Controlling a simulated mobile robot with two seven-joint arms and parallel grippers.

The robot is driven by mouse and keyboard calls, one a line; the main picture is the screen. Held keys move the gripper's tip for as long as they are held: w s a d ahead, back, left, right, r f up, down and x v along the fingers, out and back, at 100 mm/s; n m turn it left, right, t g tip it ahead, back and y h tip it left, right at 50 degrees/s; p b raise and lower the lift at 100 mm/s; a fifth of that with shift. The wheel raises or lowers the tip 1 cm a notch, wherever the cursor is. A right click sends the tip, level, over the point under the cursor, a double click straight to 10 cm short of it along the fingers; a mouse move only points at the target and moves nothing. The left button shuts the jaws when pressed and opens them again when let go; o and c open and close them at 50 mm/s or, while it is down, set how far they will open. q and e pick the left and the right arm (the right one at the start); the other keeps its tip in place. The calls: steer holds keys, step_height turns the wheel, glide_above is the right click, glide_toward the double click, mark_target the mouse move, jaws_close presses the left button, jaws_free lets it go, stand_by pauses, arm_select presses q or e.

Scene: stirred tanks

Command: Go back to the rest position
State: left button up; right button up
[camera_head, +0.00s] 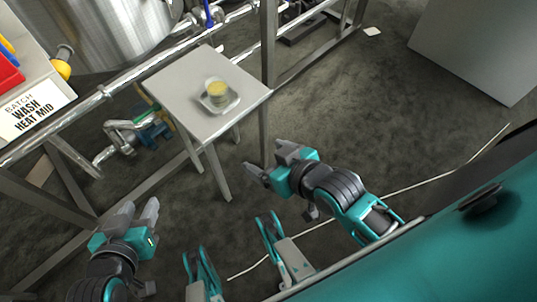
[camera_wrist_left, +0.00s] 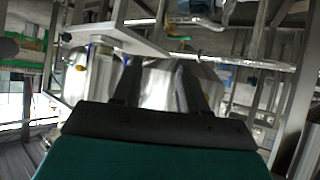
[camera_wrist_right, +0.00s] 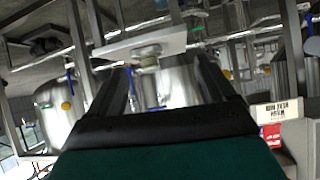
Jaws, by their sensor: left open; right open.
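My left gripper (camera_head: 136,214) is open and empty at the lower left of the head view, above the floor. Its fingers also show in the left wrist view (camera_wrist_left: 160,85). My right gripper (camera_head: 262,161) is open and empty near the middle of the head view, right of the small table's front leg and apart from it. Its fingers also show in the right wrist view (camera_wrist_right: 165,85). Neither gripper touches anything.
A small grey table (camera_head: 180,85) holds a clear dish (camera_head: 233,104) with a yellowish jar (camera_head: 215,87). Steel pipes, frame posts and a tank (camera_head: 115,30) stand behind. A sign (camera_head: 35,112) and red bin (camera_head: 8,75) are at left. Floor at right is open, before a grey box (camera_head: 480,50).

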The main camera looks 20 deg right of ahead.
arm_select(q)
steer(key=s+a+r+y+p, duration=0.1)
steer(key=s+a+r+p, duration=0.1)
steer(key=r+p, duration=1.1)
steer(key=shift+a+r+p, duration=0.2)
steer(key=shift+a+p, duration=0.7)
steer(key=shift+p, duration=2.45)
arm_select(e)
steer(key=s+d+r+h, duration=0.1)
steer(key=d+r, duration=0.3)
steer(key=r, duration=0.9)
steer(key=shift+s+r, duration=0.2)
steer(key=shift+s, duration=0.25)
